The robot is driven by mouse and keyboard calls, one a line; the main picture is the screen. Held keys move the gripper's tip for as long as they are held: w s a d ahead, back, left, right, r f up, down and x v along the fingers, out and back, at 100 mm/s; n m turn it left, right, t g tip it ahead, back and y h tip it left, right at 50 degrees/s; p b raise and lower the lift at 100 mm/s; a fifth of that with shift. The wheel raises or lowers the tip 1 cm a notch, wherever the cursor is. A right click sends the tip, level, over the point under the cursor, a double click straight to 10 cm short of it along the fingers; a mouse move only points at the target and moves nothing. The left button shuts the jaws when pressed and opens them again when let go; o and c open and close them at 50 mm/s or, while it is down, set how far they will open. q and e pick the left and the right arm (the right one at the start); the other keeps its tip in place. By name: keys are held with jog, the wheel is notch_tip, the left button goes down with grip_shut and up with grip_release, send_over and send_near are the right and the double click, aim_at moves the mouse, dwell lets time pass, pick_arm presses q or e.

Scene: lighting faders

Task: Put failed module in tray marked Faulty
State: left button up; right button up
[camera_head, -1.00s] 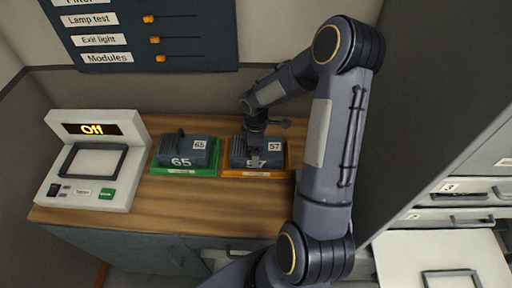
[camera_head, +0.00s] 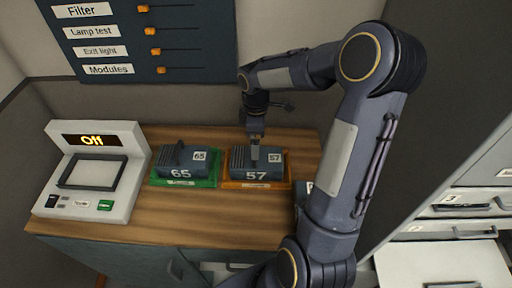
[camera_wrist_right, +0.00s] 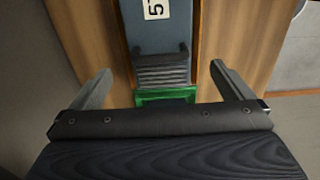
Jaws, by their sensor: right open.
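Module 57 (camera_head: 270,176), a blue-grey box, sits in the orange tray (camera_head: 229,185) on the wooden counter. Module 65 (camera_head: 180,172), with a dark handle on top, sits in the green tray (camera_head: 213,182) to its left. The writing on both trays' front labels is too small to read. My right gripper (camera_head: 255,153) is above module 57, open and empty. In the right wrist view, its spread fingers (camera_wrist_right: 160,68) straddle the line of module 57's dark handle (camera_wrist_right: 162,62), apart from it. My left gripper is out of view.
A console (camera_head: 88,204) showing "Off" stands at the left, below a wall panel of sliders (camera_head: 140,38). Part of another labelled object (camera_head: 304,190) shows beside my right arm, mostly hidden. A drawer cabinet (camera_head: 470,190) stands at the right. The counter's front strip is clear.

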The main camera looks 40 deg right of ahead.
jog(key=shift+r, duration=0.45)
jog(key=s+a+r+m+t+y, duration=0.2)
jog(key=s+a+r+m, duration=0.2)
jog(key=s, duration=0.5)
jog(key=s+a+r+m+t+y, duration=0.1)
jog(key=s+a+r+m+t, duration=0.2)
jog(key=s+a+m, duration=0.4)
jog(key=s+a+r, duration=0.1)
jog(key=s+a, duration=0.1)
jog(key=a, duration=0.1)
jog(key=shift+s+a+r+m+t+y, duration=0.25)
jog(key=shift+s+a+m+t+y, duration=0.05)
jog(key=shift+s+a+m+y, duration=0.1)
